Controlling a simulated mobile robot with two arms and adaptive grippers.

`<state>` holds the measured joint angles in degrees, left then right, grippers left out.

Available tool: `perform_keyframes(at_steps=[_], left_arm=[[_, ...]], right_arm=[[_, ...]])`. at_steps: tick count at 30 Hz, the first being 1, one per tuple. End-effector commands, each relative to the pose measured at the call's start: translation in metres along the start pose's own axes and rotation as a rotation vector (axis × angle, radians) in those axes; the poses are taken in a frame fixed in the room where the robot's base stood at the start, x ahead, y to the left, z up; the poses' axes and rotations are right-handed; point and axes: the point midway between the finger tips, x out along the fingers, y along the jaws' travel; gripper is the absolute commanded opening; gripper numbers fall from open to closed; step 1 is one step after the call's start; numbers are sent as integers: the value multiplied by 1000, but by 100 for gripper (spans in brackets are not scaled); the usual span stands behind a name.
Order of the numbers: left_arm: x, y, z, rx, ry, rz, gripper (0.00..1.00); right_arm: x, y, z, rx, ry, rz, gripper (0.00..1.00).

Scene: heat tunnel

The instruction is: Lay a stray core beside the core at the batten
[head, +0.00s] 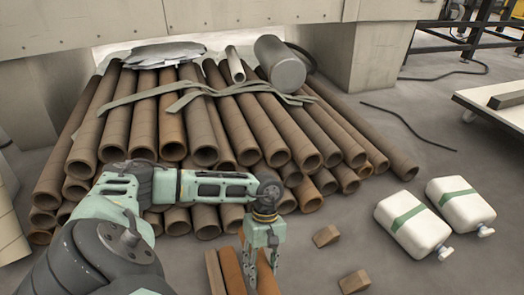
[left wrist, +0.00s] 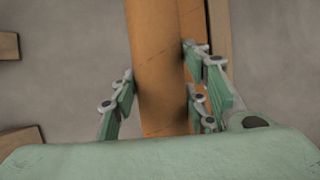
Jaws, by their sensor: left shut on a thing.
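My left gripper (head: 263,262) is low at the front of the floor, its fingers either side of a brown core; its fingers also show in the left wrist view (left wrist: 158,95). It is shut on this held core (left wrist: 155,60), which shows partly behind the fingers in the head view. A second core (head: 233,270) lies to its left, close alongside; it also shows in the left wrist view (left wrist: 194,45). A batten (head: 213,272) runs along the far side of that second core. I cannot tell whether the held core touches the floor. My right gripper is out of view.
A large pile of brown cores (head: 200,155) with straps, a grey sheet (head: 165,53) and a grey cylinder (head: 280,65) lies behind. Two wooden blocks (head: 326,236) (head: 354,282) sit to the right. A cart (head: 500,108) is at the far right.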

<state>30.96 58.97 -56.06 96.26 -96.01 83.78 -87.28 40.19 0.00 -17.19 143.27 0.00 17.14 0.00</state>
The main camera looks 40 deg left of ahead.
Motion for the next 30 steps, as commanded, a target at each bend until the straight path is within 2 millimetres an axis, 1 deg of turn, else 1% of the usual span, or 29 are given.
perform_keyframes(at_steps=[1, 9, 15, 20, 30], left_arm=[[9, 2, -3, 0, -1, -1, 9], [43, 9, -17, 1, -1, -1, 9], [64, 13, -26, 1, 0, -1, 9], [69, 15, -28, 2, 0, -1, 9], [69, 15, -28, 2, 0, -1, 9]], right_arm=[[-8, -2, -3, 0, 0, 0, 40], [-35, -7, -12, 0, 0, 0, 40], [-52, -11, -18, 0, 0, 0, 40], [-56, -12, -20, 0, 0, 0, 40], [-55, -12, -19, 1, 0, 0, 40]])
